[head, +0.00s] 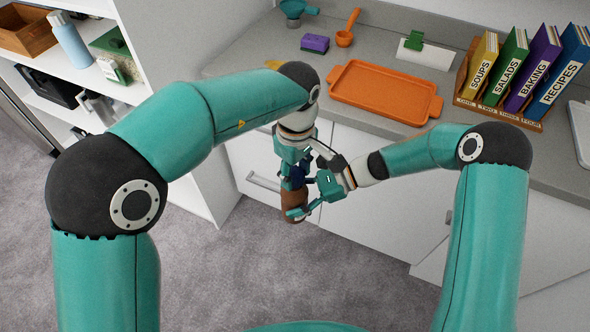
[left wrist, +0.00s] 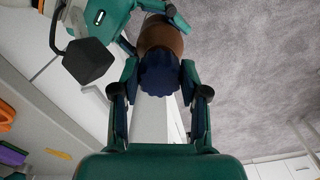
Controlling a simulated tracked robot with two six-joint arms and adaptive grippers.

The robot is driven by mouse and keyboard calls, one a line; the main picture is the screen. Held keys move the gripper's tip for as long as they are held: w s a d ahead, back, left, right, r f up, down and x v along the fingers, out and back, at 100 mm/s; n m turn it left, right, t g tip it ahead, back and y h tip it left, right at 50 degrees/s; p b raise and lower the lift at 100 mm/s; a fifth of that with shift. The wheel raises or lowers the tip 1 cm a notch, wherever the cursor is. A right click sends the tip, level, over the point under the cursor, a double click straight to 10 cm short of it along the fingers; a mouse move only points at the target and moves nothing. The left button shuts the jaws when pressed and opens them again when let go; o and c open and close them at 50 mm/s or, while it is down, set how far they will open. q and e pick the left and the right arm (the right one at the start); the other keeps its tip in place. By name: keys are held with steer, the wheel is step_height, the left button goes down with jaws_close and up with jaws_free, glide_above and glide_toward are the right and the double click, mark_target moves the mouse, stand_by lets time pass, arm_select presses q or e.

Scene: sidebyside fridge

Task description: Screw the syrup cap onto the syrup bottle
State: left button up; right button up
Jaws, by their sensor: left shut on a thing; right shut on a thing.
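The brown syrup bottle (head: 294,208) is held in the air in front of the white cabinet fronts, below the counter edge. My right gripper (head: 300,212) is shut on the bottle from the right. The dark blue syrup cap (left wrist: 159,76) is at the top of the bottle (left wrist: 161,38), in line with it in the left wrist view. My left gripper (left wrist: 158,88) is shut on the cap, with one finger on each side. In the head view my left gripper (head: 293,178) is directly above my right one. Whether the cap's thread is engaged cannot be seen.
The counter above holds an orange tray (head: 384,92), a purple sponge (head: 315,43), an orange scoop (head: 346,34) and a rack of binders (head: 522,75). Shelves with a blue bottle (head: 70,40) stand at the left. Grey floor (head: 270,270) lies clear below.

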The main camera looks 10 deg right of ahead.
arm_select(q)
steer(key=shift+f, duration=0.5)
steer(key=m, duration=0.6)
steer(key=shift+a+m, duration=0.15)
steer(key=shift+m, duration=0.25)
steer(key=m, duration=0.6)
steer(key=shift+a+m, duration=0.15)
steer(key=shift+m, duration=0.25)
steer(key=o, duration=0.8)
steer(key=shift+o, duration=0.2)
steer(key=shift+r, duration=2.3)
